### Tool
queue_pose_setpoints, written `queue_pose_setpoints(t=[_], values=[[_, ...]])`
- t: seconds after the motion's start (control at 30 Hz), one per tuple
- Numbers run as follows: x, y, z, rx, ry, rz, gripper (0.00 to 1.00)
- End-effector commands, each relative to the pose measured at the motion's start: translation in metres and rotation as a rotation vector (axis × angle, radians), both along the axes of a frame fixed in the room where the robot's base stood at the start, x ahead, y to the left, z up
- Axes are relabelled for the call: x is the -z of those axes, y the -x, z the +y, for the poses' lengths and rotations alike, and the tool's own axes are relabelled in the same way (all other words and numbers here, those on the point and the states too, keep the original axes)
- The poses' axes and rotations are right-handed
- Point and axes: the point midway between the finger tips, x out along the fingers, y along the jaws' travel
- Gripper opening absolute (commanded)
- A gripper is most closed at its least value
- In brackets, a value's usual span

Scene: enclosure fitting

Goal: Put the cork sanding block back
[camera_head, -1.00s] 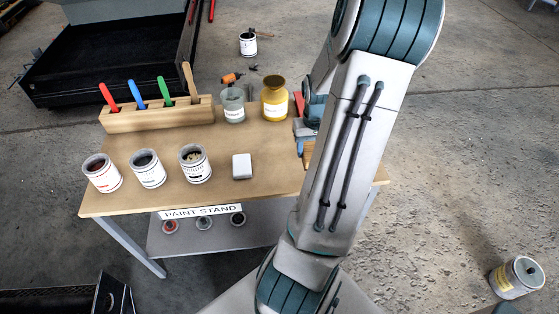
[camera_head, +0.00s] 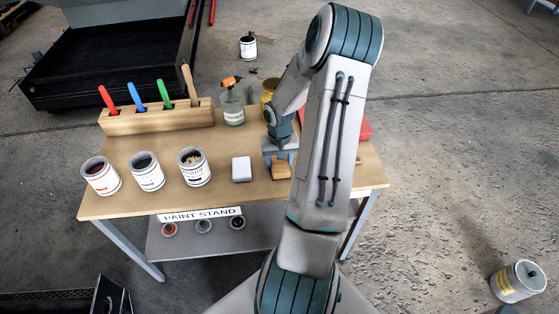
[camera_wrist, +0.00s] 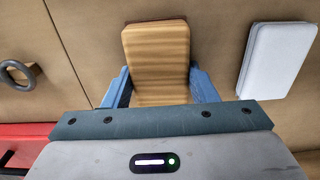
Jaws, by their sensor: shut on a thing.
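The cork sanding block (camera_wrist: 157,52) is tan with a striped face and fills the space between the two blue fingers of my gripper (camera_wrist: 160,88) in the wrist view. My gripper is shut on it, with a finger along each side. In the head view the block (camera_head: 281,172) shows just under my gripper (camera_head: 280,158), low over the right part of the paint stand's top (camera_head: 130,207). I cannot tell whether it touches the top. A white block (camera_head: 241,169) lies to its left; in the wrist view this white block (camera_wrist: 277,60) is on the right.
Several open paint cans, such as the nearest one (camera_head: 195,167), stand along the front left. A wooden rack (camera_head: 155,119) with coloured handles is at the back left. A glass bottle (camera_head: 233,108) and a yellow jar (camera_head: 267,88) stand behind. A red object (camera_head: 364,125) lies right of my arm.

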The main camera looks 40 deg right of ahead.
Motion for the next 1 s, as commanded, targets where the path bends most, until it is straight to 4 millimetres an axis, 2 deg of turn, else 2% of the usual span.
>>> queue_pose_setpoints(t=[0.17, 0.2, 0.23, 0.27, 0.53, 0.67, 0.77, 1.0], values=[[0.000, 0.000, 0.000, 0.000, 0.000, 0.000, 0.28], [0.000, 0.000, 0.000, 0.000, 0.000, 0.000, 0.63], [0.000, 0.000, 0.000, 0.000, 0.000, 0.000, 0.72], [0.000, 0.000, 0.000, 0.000, 0.000, 0.000, 0.74], [-0.001, 0.000, 0.000, 0.000, 0.000, 0.000, 0.74], [-0.010, 0.000, 0.000, 0.000, 0.001, 0.000, 0.74], [-0.025, -0.001, 0.000, 0.000, 0.003, -0.003, 0.74], [-0.074, 0.000, -0.001, 0.001, 0.004, -0.003, 0.74]])
